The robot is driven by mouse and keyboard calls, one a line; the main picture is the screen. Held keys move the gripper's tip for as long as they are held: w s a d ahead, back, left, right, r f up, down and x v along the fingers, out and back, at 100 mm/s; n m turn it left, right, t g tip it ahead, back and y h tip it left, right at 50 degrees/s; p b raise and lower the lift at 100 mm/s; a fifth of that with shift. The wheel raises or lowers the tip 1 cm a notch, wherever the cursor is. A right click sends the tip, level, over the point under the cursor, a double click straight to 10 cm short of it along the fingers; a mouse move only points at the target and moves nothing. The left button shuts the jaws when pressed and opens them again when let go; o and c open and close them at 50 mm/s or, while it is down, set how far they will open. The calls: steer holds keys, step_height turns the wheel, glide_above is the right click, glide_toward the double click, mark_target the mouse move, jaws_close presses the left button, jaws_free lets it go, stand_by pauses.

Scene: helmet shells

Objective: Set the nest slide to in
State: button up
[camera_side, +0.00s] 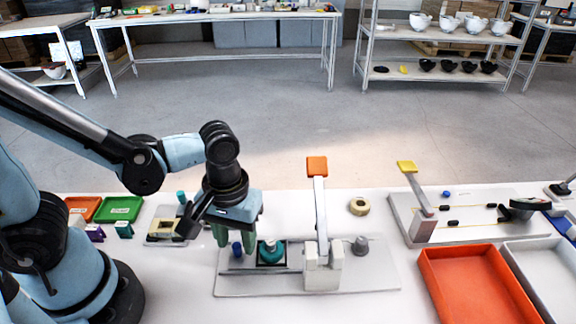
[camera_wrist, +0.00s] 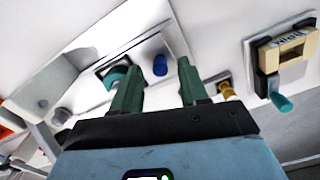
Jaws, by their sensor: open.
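The nest slide is a dark square carriage on the grey fixture plate (camera_side: 350,280), with a teal rounded piece (camera_side: 270,252) seated in it. The teal piece also shows in the wrist view (camera_wrist: 115,76), partly behind a finger. A blue knob (camera_side: 237,249) stands at the slide's left side; in the wrist view the blue knob (camera_wrist: 160,65) shows in the gap between my green fingers. My gripper (camera_side: 235,251) is open, pointing down around or just above the knob. I cannot tell whether either finger touches it.
A lever with an orange handle (camera_side: 317,166) stands upright right of the slide, on a white block. A grey knob (camera_side: 361,245) is farther right. A beige block fixture (camera_side: 164,229) sits left of my gripper. An orange tray (camera_side: 475,285) lies at right.

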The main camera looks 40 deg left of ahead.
steer(key=shift+f, duration=0.45)
jaws_close()
